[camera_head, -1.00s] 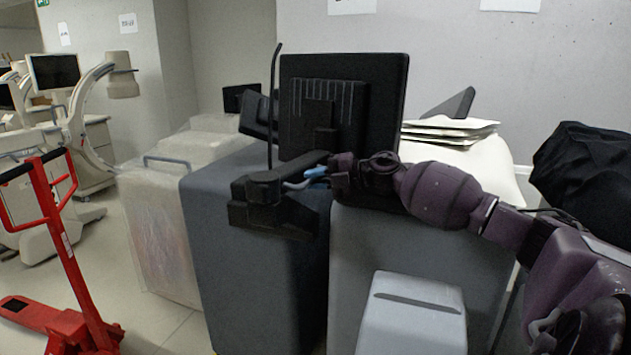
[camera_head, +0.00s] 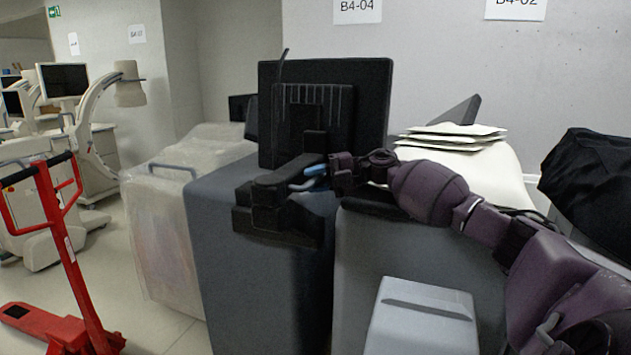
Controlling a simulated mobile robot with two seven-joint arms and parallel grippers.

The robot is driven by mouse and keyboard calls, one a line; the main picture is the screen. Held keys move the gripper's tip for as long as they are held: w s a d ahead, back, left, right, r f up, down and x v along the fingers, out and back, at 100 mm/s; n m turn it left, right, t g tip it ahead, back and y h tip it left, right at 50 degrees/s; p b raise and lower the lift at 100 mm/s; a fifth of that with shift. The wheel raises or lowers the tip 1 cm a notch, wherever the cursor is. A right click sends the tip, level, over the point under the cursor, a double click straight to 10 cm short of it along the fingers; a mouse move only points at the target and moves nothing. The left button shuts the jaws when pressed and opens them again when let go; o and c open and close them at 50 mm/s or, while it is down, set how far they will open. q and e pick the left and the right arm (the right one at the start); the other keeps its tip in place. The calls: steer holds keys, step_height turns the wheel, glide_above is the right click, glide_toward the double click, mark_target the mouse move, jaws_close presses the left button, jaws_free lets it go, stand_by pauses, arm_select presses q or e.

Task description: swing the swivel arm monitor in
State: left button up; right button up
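The black monitor (camera_head: 368,105) shows its ribbed back, upright above the dark grey cart (camera_head: 255,265). Its black swivel arm (camera_head: 285,178) runs from a bracket (camera_head: 270,222) at the cart's front top edge to the monitor's back. My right gripper (camera_head: 318,172) reaches in from the right at the swivel arm, just below the monitor. A light blue piece shows at its tip, against a grey curved handle or cable. The fingers are small and dark, so I cannot tell whether they are shut on it. My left gripper is not in view.
Papers (camera_head: 455,137) lie on a white cover behind my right arm. A light grey box (camera_head: 422,320) stands in front. A black-draped thing (camera_head: 595,180) is at right.

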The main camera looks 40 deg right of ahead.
steer(key=shift+o, duration=0.7)
